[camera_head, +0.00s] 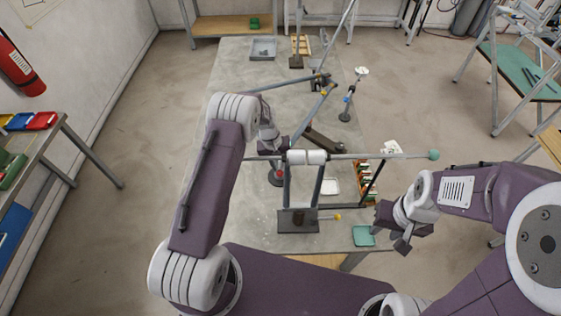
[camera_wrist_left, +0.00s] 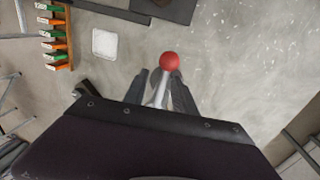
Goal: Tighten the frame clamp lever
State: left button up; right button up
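In the left wrist view, a lever with a red ball knob (camera_wrist_left: 169,62) and a pale metal rod stands between the dark fingers of my left gripper (camera_wrist_left: 158,82). The fingers are spread, with a gap visible beside the rod. In the head view my left gripper (camera_head: 272,138) hangs over the bench, beside the metal frame jig (camera_head: 287,185); its fingertips are hard to make out there. A dark round part (camera_head: 275,178) with some red lies just below it. My right gripper (camera_head: 395,228) is over the bench's front right edge, away from the jig; its finger gap is unclear.
The grey bench (camera_head: 235,205) carries a jig base with a yellow knob (camera_head: 337,217), a teal tray (camera_head: 363,236), a white tray (camera_head: 329,187) and a rack of coloured pieces (camera_head: 367,185). A long bar with a green ball end (camera_head: 434,154) crosses above the bench.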

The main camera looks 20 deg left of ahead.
pick_arm(q)
jog(key=shift+s+a, duration=0.15)
jog(key=shift+a, duration=0.25)
grip_shut()
jog(key=shift+d, duration=0.25)
jog(key=shift+a+f, duration=0.1)
dwell(0.7)
